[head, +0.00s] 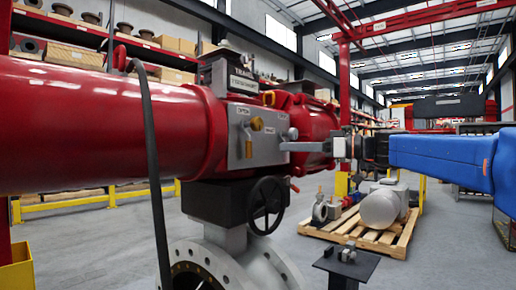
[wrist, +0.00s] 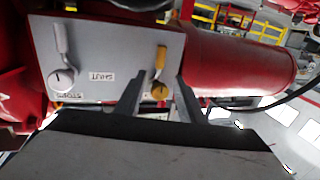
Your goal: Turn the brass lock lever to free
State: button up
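The brass lock lever (wrist: 160,62) is on a grey panel (wrist: 105,62) on the red actuator. In the wrist view its round pivot is low and its handle points up the picture. In the head view the brass lever (head: 249,148) hangs down on the panel (head: 240,132). My gripper (wrist: 158,92) is open in the wrist view, with one finger on each side of the lever's pivot end. I cannot tell whether either finger touches it. In the head view my gripper (head: 284,146) reaches in from the right, close to the panel.
A grey lever (wrist: 61,42) sits beside the brass one, near a SHUT label (wrist: 96,77). A black handwheel (head: 268,204) is below the actuator. A black hose (head: 154,160) hangs in front of the red cylinder (head: 90,125). A pallet (head: 372,232) with equipment stands behind.

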aim_at(247, 143)
jog(key=x, duration=1.1)
jog(key=shift+a, duration=0.4)
jog(key=shift+w, duration=0.1)
jog(key=shift+c, duration=0.3)
grip_shut()
